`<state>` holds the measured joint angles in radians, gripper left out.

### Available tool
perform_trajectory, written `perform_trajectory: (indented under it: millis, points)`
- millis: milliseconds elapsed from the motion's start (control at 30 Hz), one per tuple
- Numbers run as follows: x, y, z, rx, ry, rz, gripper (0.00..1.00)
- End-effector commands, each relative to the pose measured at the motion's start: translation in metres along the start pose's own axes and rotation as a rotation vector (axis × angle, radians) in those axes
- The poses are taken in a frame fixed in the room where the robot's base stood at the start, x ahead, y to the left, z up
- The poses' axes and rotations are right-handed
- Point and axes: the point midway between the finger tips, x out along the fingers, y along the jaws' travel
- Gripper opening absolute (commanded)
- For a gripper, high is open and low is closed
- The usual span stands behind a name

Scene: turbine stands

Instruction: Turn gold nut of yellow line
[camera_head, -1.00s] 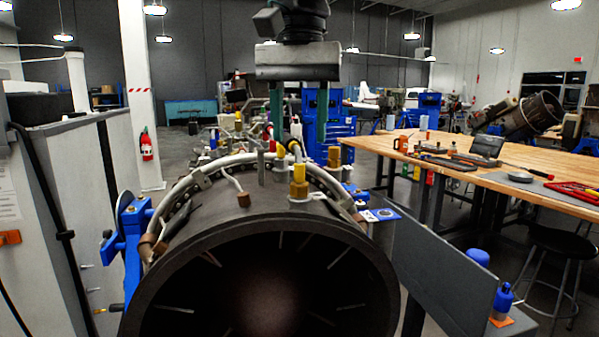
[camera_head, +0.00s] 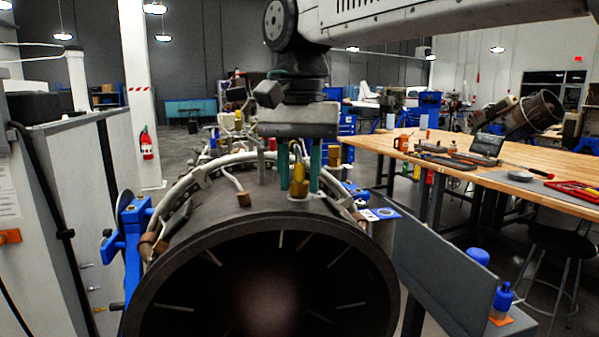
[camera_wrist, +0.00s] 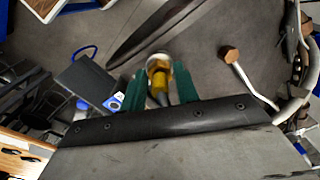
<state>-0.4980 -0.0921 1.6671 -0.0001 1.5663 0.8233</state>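The gold nut (camera_head: 299,184) sits on a fitting on top of the dark turbine casing (camera_head: 250,215), near its front rim. A yellow line piece (camera_head: 297,158) rises above it. My gripper (camera_head: 300,187) points down over it, its green fingers on the left and right of the nut. In the wrist view the yellow-gold fitting (camera_wrist: 158,78) lies between the two fingers of my gripper (camera_wrist: 160,82). The fingers are very close to the nut, but I cannot tell whether they touch it. My gripper and arm hide the lines behind.
A bent white pipe with a brown nut (camera_head: 243,197) stands to the left. A blue bracket (camera_head: 128,240) holds the casing's left side. A grey panel (camera_head: 440,260) stands at right, before a wooden workbench (camera_head: 450,175) with tools.

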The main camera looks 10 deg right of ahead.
Motion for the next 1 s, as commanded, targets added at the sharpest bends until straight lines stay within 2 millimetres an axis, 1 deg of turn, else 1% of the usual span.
perform_trajectory:
  millis: [33, 67, 100, 300, 467, 667, 1000]
  points:
    - [-0.0001, 0.0, 0.0, 0.0, 0.0, 0.0, 0.16]
    - [-0.0001, 0.0, 0.0, 0.0, 0.0, 0.0, 0.07]
    - [-0.0001, 0.0, 0.0, 0.0, 0.0, 0.0, 0.01]
    - [-0.0002, 0.0, 0.0, -0.007, 0.0, 0.0, 0.01]
    - [-0.0002, 0.0, 0.0, -0.049, 0.0, 0.0, 0.01]
    - [-0.0003, 0.0, 0.0, -0.166, 0.0, 0.0, 0.01]
    - [-0.0004, -0.0001, 0.0, -0.428, 0.0, 0.0, 0.01]
